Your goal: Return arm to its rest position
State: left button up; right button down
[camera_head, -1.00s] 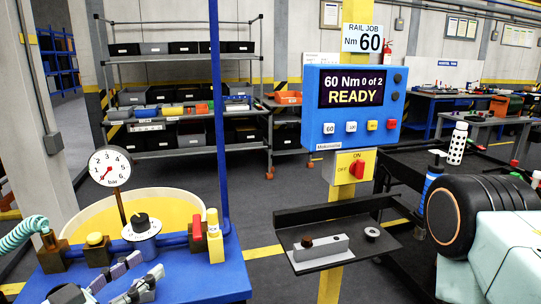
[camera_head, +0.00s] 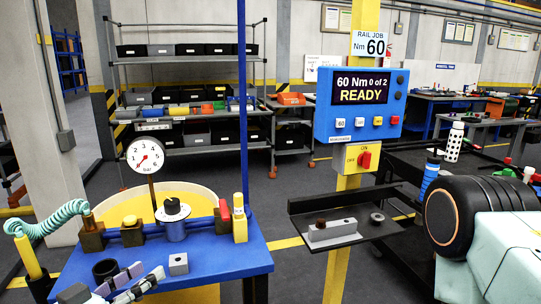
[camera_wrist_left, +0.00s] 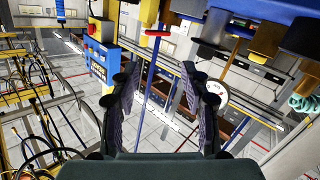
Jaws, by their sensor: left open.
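My left gripper (camera_head: 148,279) is at the bottom left of the head view, over or beside the front edge of the blue bench (camera_head: 215,262). In the left wrist view its two dark, ridged fingers (camera_wrist_left: 160,75) stand apart with nothing between them, so it is open and empty. A small grey block (camera_head: 178,264) with a hole sits on the bench just right of the fingers. Whether they touch it cannot be told. My right gripper is not in view.
The bench carries a gauge (camera_head: 145,155), a dial knob (camera_head: 173,212) and a coiled teal hose (camera_head: 55,214). A blue control panel (camera_head: 361,105) reads READY. A black tray (camera_head: 350,233) holds a grey block. Open floor lies between bench and tray.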

pick_arm(q)
jog(key=s+f+n+g+y, duration=0.2)
jog(key=s+f+g, duration=0.1)
jog(key=f, duration=0.5)
jog(key=s+f+n+g+y, duration=0.1)
jog(key=s+f+n+g, duration=0.2)
jog(key=f, duration=0.4)
jog(key=s+f+m+g+y+b, duration=0.1)
jog(key=s+f+g+y, duration=0.1)
jog(key=s+f+g, duration=0.2)
jog(key=s+d+f+m+g+y+b, duration=0.1)
jog(key=s+f+g, duration=0.4)
jog(key=s+f, duration=0.6)
jog(key=s+y, duration=0.1)
jog(key=s, duration=0.5)
jog(key=shift+d+f, duration=0.2)
jog(key=shift+d, duration=0.1)
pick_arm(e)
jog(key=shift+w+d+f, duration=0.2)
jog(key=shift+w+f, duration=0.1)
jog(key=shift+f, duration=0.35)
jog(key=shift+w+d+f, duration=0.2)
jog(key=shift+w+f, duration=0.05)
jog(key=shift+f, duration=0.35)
pick_arm(q)
jog(key=shift+s+a, duration=0.1)
jog(key=shift+s, duration=0.1)
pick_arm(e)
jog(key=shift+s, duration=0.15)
